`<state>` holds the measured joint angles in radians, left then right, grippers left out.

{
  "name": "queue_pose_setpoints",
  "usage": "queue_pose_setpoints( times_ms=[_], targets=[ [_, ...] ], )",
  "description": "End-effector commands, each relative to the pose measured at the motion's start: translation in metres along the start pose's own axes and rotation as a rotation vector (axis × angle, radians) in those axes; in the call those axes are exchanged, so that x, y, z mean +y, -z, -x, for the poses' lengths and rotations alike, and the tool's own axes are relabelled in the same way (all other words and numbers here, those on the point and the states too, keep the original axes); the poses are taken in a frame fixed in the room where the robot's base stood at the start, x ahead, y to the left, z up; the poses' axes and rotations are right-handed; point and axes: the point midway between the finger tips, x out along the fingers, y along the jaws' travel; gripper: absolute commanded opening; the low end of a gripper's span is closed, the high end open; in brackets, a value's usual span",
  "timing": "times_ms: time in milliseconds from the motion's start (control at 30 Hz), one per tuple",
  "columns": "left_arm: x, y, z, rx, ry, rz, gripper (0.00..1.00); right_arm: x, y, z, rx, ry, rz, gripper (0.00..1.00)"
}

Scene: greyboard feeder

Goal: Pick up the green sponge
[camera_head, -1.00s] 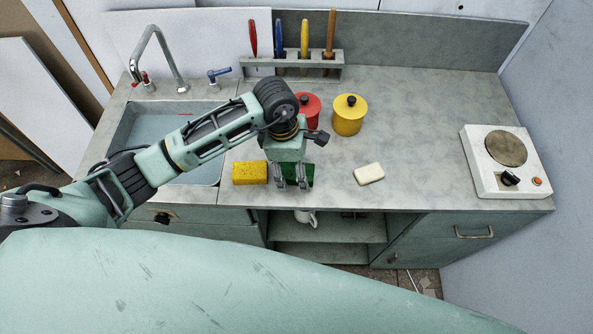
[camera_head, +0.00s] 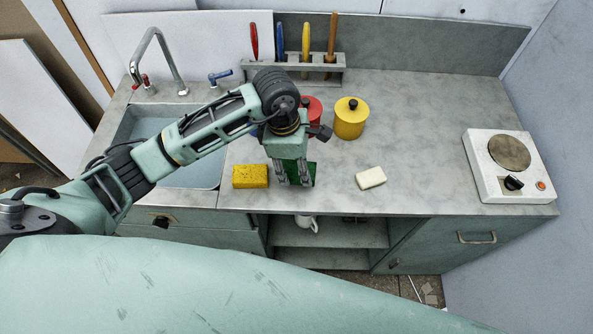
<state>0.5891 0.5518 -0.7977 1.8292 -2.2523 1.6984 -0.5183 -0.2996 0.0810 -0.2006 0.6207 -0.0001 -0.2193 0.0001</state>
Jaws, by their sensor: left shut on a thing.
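The green sponge (camera_head: 312,171) is at the front part of the grey worktop, between a yellow sponge and a white block. My left gripper (camera_head: 295,182) comes down on it from above and is shut on it. The fingers and the gripper body hide much of the sponge. I cannot tell whether its underside touches the worktop. My right gripper is not in view.
The yellow sponge (camera_head: 250,176) lies close on the left, the white block (camera_head: 371,178) on the right. Red (camera_head: 313,107) and yellow (camera_head: 350,117) lidded pots stand behind. A sink (camera_head: 203,176) is at left, a hotplate (camera_head: 490,184) at right. The worktop before the hotplate is clear.

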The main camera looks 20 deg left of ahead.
Motion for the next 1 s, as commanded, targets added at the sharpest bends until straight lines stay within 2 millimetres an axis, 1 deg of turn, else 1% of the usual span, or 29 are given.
queue_pose_setpoints(
  times_ms=[33, 67, 300, 400, 600, 800, 1000],
  targets=[
    [0.002, -0.001, 0.007, -0.002, -0.007, -0.004, 0.29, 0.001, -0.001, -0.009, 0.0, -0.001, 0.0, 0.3],
    [0.002, -0.002, 0.013, -0.002, -0.009, -0.003, 0.29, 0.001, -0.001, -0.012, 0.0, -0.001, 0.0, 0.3],
    [-0.041, -0.043, 0.039, -0.006, -0.005, -0.01, 0.29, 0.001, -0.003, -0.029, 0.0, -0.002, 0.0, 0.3],
    [-0.058, -0.058, 0.05, -0.003, -0.005, -0.008, 0.29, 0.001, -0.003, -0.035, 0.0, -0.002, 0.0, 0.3],
    [-0.08, -0.079, 0.066, -0.002, -0.002, -0.004, 0.29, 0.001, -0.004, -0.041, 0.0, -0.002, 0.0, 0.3],
    [-0.089, -0.086, 0.072, 0.0, 0.0, -0.001, 0.29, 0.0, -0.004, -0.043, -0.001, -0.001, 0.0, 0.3],
    [-0.089, -0.087, 0.073, 0.001, 0.0, 0.0, 0.29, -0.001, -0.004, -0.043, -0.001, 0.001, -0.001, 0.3]
  ],
)
